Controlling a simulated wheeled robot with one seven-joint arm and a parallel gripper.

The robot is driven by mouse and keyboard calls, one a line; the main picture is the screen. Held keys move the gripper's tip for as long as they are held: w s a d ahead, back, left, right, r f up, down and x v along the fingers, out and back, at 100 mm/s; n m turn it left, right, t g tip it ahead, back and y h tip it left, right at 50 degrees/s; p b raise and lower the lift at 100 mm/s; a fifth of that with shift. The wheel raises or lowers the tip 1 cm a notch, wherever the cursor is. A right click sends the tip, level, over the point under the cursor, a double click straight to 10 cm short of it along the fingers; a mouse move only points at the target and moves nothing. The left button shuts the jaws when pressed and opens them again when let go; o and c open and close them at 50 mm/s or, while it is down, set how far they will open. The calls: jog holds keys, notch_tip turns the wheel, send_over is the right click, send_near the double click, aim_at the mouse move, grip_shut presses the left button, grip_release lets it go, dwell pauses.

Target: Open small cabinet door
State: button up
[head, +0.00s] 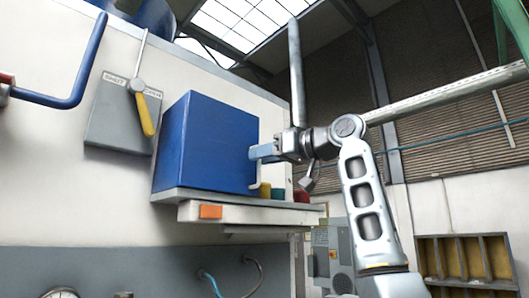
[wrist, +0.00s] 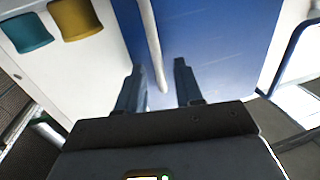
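A small blue cabinet (head: 205,145) stands on a shelf against the machine wall. Its door looks closed, and the blue door face (wrist: 215,40) fills the middle of the wrist view. A pale bar handle (wrist: 150,40) runs along the door; part of it also shows in the head view (head: 254,186). My gripper (head: 260,152) is at the door's right side, close to the handle. In the wrist view my gripper (wrist: 159,66) has its two fingers apart, with the handle's near end between them. A gap shows on both sides of the bar; contact cannot be told.
The shelf (head: 185,196) carries yellow, teal and red items (head: 277,193) beside the cabinet. A grey switch panel with a yellow-handled lever (head: 145,115) and a blue pipe handle (head: 85,70) are left on the wall. A wooden rack (head: 465,260) stands low at right.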

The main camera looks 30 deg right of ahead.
jog(key=shift+w, duration=0.1)
grip_shut()
dwell(0.3)
dwell(1.1)
